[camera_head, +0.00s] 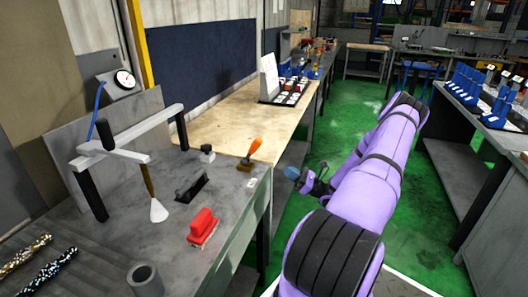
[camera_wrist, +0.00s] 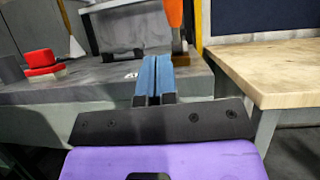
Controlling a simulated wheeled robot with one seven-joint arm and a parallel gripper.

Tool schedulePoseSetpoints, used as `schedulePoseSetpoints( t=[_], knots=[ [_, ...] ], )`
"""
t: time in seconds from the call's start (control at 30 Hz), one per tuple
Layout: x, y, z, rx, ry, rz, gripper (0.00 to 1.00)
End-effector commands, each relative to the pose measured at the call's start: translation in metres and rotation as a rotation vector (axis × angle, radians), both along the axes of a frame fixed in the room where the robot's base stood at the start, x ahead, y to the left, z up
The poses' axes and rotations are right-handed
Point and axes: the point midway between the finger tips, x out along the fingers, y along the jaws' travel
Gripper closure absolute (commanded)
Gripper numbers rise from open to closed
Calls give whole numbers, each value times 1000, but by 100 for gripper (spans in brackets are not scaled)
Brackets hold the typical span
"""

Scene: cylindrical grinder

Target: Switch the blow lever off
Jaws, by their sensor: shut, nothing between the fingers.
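A lever with an orange handle (camera_head: 254,147) stands on a small brown base near the right end of the grey bench, tilted up to the right; it looks like the blow lever. In the wrist view the orange handle (camera_wrist: 175,14) rises just beyond and slightly right of my fingertips, its top cut off by the frame. My gripper (camera_head: 291,172) is beyond the bench's right edge, to the right of the lever and apart from it. In the wrist view my gripper's blue fingers (camera_wrist: 153,66) are together with nothing between them.
A wooden table (camera_head: 222,118) adjoins behind. Green floor (camera_head: 335,140) lies open to the right.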

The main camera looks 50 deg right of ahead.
Motion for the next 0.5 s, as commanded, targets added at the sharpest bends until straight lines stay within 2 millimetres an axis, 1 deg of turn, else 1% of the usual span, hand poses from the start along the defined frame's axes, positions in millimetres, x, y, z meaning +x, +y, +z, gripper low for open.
schedulePoseSetpoints(
  t=[0.03,0.17,0.5],
  knots=[
    [-3,-3,-4,16,-6,-18,100],
    [-6,-8,-9,38,-15,-45,100],
    [-7,-9,-10,41,-17,-48,100]
  ],
)
